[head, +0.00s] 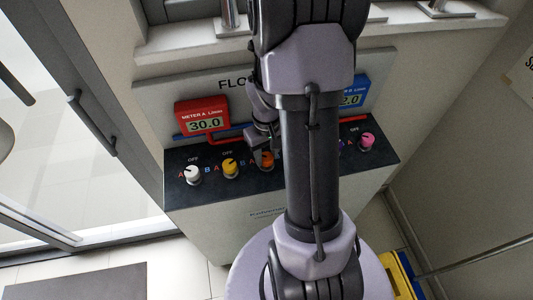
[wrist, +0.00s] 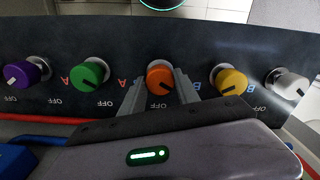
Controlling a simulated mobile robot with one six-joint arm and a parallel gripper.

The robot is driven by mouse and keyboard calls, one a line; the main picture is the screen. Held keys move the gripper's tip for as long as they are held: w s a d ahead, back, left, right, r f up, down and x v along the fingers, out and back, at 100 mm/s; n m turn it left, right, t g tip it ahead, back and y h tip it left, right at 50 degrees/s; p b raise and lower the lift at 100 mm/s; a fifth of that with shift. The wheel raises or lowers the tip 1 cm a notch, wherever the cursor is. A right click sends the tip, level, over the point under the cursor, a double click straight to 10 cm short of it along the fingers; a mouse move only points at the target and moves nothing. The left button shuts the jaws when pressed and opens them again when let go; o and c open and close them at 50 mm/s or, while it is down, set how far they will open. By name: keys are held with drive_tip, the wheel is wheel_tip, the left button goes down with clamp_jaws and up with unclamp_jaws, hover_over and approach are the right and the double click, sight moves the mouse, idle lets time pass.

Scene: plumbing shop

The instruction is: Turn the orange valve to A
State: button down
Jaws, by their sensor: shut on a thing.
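The orange valve (wrist: 160,78) is a round knob on the dark panel, between the green and yellow knobs in the wrist view. My gripper (wrist: 160,88) has one finger on each side of it and is shut on it. The knob's dark pointer mark faces down toward the printed OFF, seen upside down; its exact angle is hard to tell. In the head view the orange valve (head: 267,159) is partly hidden by my gripper (head: 261,152).
A yellow knob (wrist: 230,81), white knob (wrist: 288,83), green knob (wrist: 90,75) and purple knob (wrist: 29,74) flank it closely. The red meter A (head: 204,120) reads 30.0. The blue meter (head: 350,97) is partly hidden by my arm. A ledge (head: 190,44) runs above the panel.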

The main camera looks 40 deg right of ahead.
sight(266, 157)
drive_tip(key=c, duration=0.9)
unclamp_jaws()
drive_tip(key=shift+r, duration=0.15)
wheel_tip(266, 157, up, 17)
drive_tip(key=p, duration=0.6)
drive_tip(key=shift+r, duration=0.1)
